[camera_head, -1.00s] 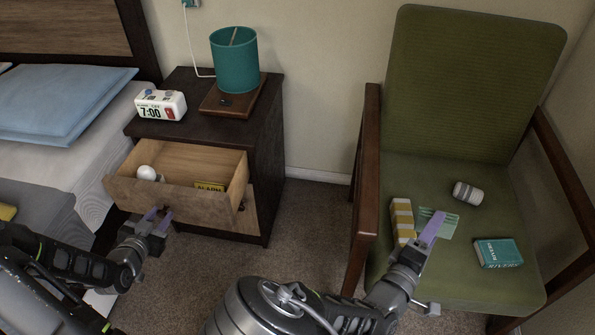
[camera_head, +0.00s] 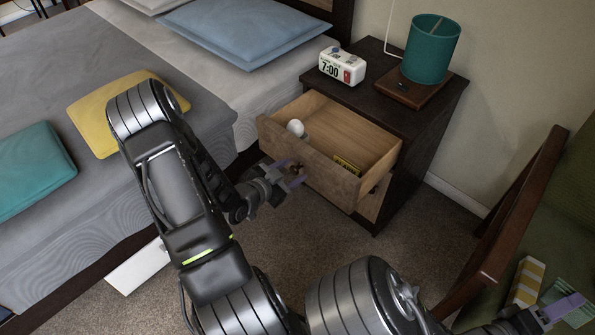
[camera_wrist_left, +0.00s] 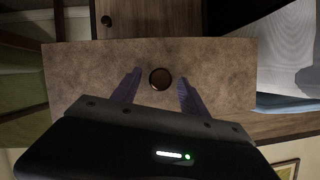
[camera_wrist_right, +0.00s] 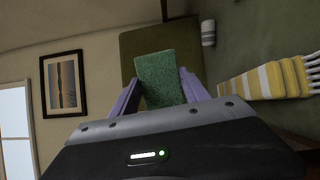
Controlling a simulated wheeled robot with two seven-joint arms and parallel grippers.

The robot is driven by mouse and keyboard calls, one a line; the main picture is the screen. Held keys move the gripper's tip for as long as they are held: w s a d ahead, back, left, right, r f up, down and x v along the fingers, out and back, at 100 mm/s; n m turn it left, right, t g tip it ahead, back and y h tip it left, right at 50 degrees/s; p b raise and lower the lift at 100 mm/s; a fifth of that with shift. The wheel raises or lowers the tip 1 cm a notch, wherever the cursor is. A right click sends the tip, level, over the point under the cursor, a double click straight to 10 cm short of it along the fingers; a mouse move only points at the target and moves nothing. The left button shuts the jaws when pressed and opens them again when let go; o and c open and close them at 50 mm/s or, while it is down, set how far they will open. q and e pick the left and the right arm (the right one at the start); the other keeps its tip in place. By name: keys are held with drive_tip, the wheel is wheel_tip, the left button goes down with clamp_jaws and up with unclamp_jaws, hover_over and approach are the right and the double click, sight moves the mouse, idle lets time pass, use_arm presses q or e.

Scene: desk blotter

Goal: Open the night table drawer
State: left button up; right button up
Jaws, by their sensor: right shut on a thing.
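The night table (camera_head: 395,165) is dark wood. Its upper drawer (camera_head: 325,180) is pulled well out, showing a white bulb-like object (camera_head: 296,128) and a yellow box (camera_head: 346,164) inside. My left gripper (camera_head: 297,178) is at the drawer front. In the left wrist view the round dark knob (camera_wrist_left: 160,79) sits between its spread purple fingers (camera_wrist_left: 158,92), with gaps on both sides. My right gripper (camera_wrist_right: 160,90) is shut on a green textured block (camera_wrist_right: 160,78), over the chair at lower right of the head view.
An alarm clock (camera_head: 342,67) and teal lamp (camera_head: 432,48) stand on the night table. The bed (camera_head: 60,90) is at left. The green chair (camera_head: 560,215) is at right, with a yellow-striped item (camera_head: 527,279) on it. Carpet (camera_head: 420,215) lies clear between.

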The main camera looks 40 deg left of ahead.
use_arm(q)
drive_tip(key=shift+s, duration=0.1)
drive_tip(key=p+v, duration=0.2)
drive_tip(key=v, duration=0.9)
drive_tip(key=shift+s, duration=0.4)
drive_tip(key=shift+d+r, duration=0.1)
